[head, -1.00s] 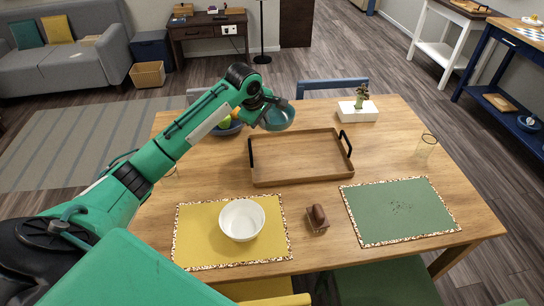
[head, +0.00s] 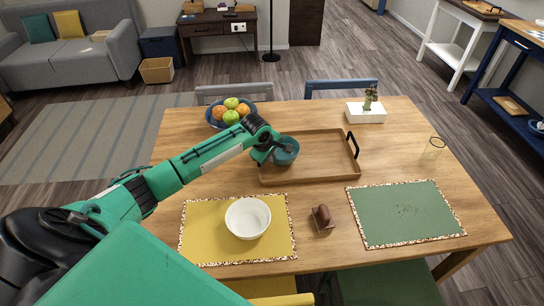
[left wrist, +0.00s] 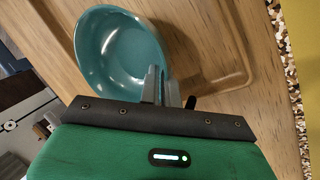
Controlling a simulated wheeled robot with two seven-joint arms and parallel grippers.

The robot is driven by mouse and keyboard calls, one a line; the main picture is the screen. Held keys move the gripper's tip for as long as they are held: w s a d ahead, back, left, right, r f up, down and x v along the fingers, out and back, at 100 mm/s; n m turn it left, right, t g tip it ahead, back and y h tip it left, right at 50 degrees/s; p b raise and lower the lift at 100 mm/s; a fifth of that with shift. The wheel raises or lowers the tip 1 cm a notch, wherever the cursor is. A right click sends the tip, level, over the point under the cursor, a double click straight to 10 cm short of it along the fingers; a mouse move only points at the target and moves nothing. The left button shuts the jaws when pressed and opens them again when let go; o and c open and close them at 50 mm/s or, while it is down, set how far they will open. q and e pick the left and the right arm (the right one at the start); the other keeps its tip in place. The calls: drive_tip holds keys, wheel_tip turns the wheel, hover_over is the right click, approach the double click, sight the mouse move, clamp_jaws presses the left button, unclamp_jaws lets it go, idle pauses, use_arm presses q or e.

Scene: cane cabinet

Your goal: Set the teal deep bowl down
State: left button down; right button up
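The teal deep bowl (head: 287,152) is upright over the left end of the wooden tray (head: 315,170). In the left wrist view the bowl (left wrist: 112,50) is empty, with its inside showing. My left gripper (head: 273,150) is at the bowl's left side. In the left wrist view its fingers (left wrist: 161,82) are close together with the rim between them. I cannot tell whether the bowl's base touches the tray floor. My right gripper is not in view.
A fruit bowl (head: 217,124) stands behind my left arm. A white bowl (head: 248,217) sits on the yellow placemat (head: 200,228). A white planter (head: 365,113), a glass (head: 433,149) and a green placemat (head: 405,212) are to the right. The tray's middle and right are clear.

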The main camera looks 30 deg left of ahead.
use_arm(q)
drive_tip(key=c, duration=1.6)
unclamp_jaws()
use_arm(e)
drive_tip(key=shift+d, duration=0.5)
use_arm(q)
drive_tip(key=shift+r, duration=0.15)
drive_tip(key=v, duration=1.2)
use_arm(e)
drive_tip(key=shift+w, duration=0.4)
